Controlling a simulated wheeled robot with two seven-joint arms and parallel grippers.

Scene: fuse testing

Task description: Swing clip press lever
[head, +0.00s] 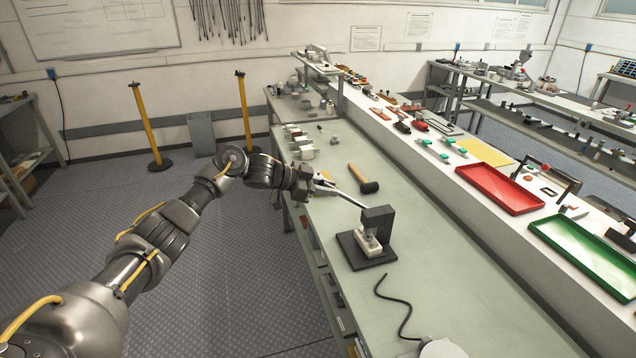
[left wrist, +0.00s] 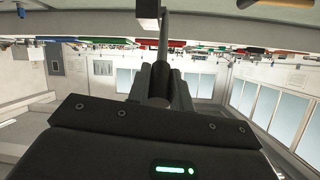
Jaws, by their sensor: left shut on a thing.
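The clip press (head: 377,222) stands on a dark base plate on the green bench top, right of centre in the head view. A white block (head: 367,242) sits under its dark upright. Its thin metal lever (head: 347,197) slants from the upright up and left to my left gripper (head: 322,186). The left gripper is shut on the lever. In the left wrist view, the left gripper (left wrist: 161,88) has its fingers close together around the lever (left wrist: 163,40), which runs upward from them. My right gripper does not show.
A hammer (head: 364,180) lies on the bench behind the lever. A black cable (head: 394,300) lies in front of the press. A red tray (head: 500,190) and a green tray (head: 582,248) sit on the raised white shelf to the right. The bench right of the press is clear.

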